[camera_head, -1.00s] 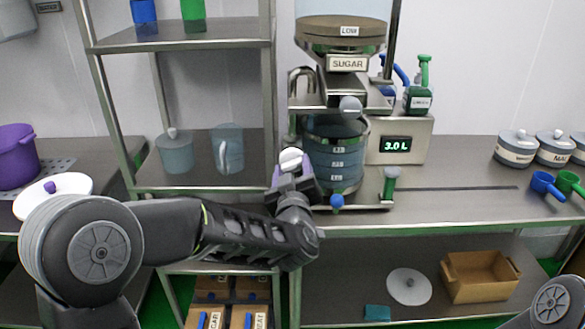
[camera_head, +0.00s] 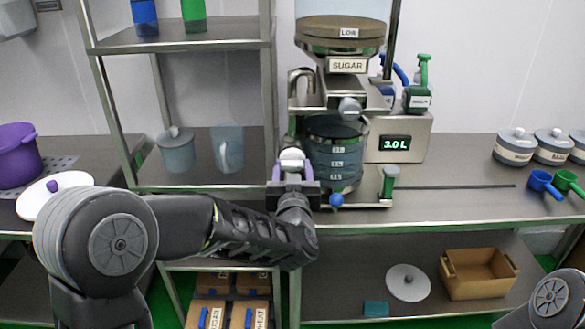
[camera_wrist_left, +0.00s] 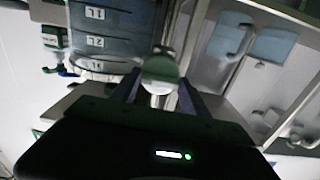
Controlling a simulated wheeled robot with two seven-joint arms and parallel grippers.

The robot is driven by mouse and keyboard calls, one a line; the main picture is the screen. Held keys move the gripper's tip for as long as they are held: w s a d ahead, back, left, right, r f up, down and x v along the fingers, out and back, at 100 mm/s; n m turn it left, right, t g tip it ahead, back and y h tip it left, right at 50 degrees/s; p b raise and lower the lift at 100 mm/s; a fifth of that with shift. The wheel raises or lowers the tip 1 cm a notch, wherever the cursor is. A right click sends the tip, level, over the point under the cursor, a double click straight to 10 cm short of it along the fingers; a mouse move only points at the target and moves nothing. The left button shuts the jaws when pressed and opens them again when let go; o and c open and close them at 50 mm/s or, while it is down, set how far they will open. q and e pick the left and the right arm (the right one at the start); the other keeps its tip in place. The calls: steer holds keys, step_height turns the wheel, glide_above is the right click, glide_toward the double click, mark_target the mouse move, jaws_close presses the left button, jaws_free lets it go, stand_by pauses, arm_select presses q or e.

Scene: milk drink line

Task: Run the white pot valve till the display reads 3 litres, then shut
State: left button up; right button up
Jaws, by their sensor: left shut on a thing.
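The blue-grey pot (camera_head: 334,158) with litre marks stands under the sugar hopper. The display (camera_head: 395,143) reads 3.0 L. My left gripper (camera_head: 292,172) is at the pot's left side, shut on the white valve knob (camera_head: 291,155). The fingers partly hide the valve stem. My right gripper is out of view; only part of that arm shows at lower right.
A steel shelf post (camera_head: 268,100) is close on the left. The counter (camera_head: 450,205) right of the pot is mostly clear.

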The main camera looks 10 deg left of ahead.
arm_select(q)
steer(key=o, duration=1.3)
steer(key=b+v, duration=0.1)
steer(key=v, duration=0.6)
steer(key=shift+s, duration=0.35)
steer(key=shift+d, duration=0.1)
